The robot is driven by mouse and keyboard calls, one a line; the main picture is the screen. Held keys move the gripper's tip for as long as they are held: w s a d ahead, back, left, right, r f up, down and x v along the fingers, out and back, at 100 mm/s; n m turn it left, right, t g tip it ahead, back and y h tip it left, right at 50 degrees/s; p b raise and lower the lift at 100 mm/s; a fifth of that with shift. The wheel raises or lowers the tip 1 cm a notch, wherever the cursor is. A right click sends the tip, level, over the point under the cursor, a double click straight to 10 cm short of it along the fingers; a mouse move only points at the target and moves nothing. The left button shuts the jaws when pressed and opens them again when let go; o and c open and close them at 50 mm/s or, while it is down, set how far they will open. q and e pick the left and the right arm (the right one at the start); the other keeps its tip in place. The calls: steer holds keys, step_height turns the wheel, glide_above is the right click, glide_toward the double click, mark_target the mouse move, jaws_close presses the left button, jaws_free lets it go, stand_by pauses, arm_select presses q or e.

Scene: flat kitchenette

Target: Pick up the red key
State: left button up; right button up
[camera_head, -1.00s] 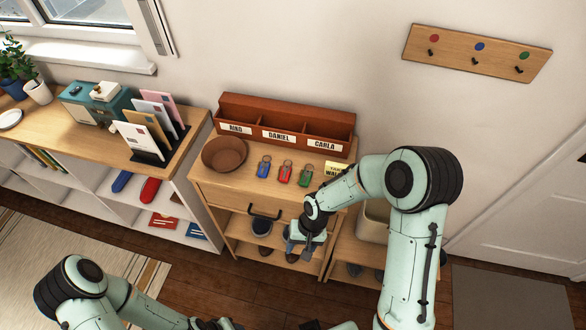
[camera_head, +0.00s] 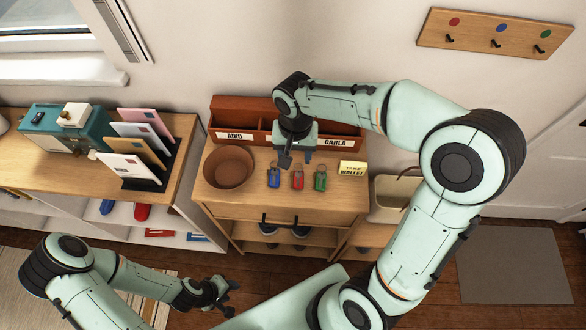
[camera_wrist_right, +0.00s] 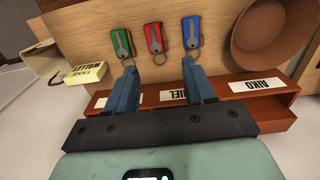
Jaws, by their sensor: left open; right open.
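The red key (camera_head: 298,180) lies on the wooden cabinet top between the blue key (camera_head: 273,177) and the green key (camera_head: 320,180). In the right wrist view the red key (camera_wrist_right: 153,39) is at the top middle, its ring toward me. My right gripper (camera_head: 296,160) is open and empty above the cabinet, just behind the keys; its two fingers (camera_wrist_right: 162,75) show in the wrist view with the red key beyond them, apart from it. My left gripper (camera_head: 222,296) is open and empty, low at the front, away from the cabinet.
A red-brown organizer (camera_head: 228,116) with name labels stands behind the keys, partly hidden by my right arm. A brown bowl (camera_head: 229,168) is left of the keys and a yellow "take wallet" note (camera_head: 352,168) right. A letter rack (camera_head: 148,183) stands further left.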

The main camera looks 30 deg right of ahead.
glide_above(297, 181)
step_height(297, 181, down, 6)
steer(key=shift+a+f, duration=0.1)
steer(key=shift+w+f, duration=0.15)
steer(key=shift+f, duration=2.7)
steer(key=c, duration=0.8)
